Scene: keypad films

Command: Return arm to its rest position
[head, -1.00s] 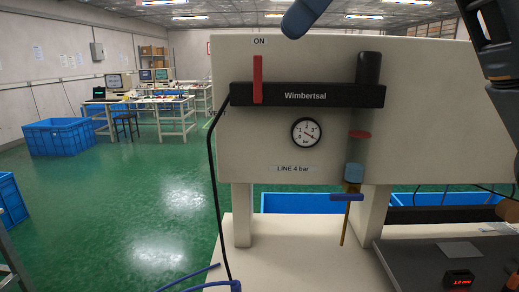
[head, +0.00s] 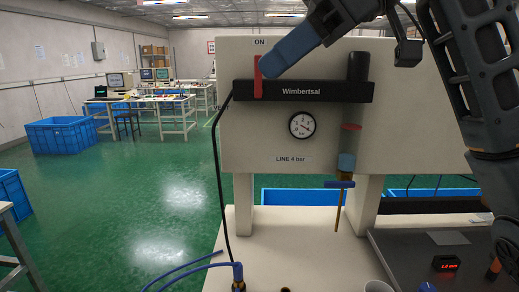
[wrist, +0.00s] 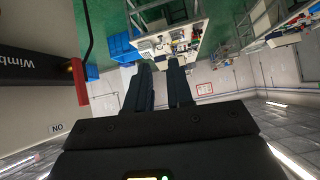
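My gripper (head: 266,66) shows at the top of the head view, its blue fingers pointing down-left and overlapping the red lever (head: 258,84) under the ON label. My arm bends above the panel and comes down the right side. In the wrist view my gripper (wrist: 160,64) has its two dark blue fingers apart, with an empty gap between them. The red lever (wrist: 79,82) stands left of the fingers there, not between them. Nothing is held.
A cream panel (head: 230,150) with a black Wimbertsal bar (head: 320,92), a gauge (head: 302,125) and a clear cylinder stands close ahead. A black hose hangs at its left. Blue crates (head: 62,135) and desks stand on the green floor behind. Open floor lies left.

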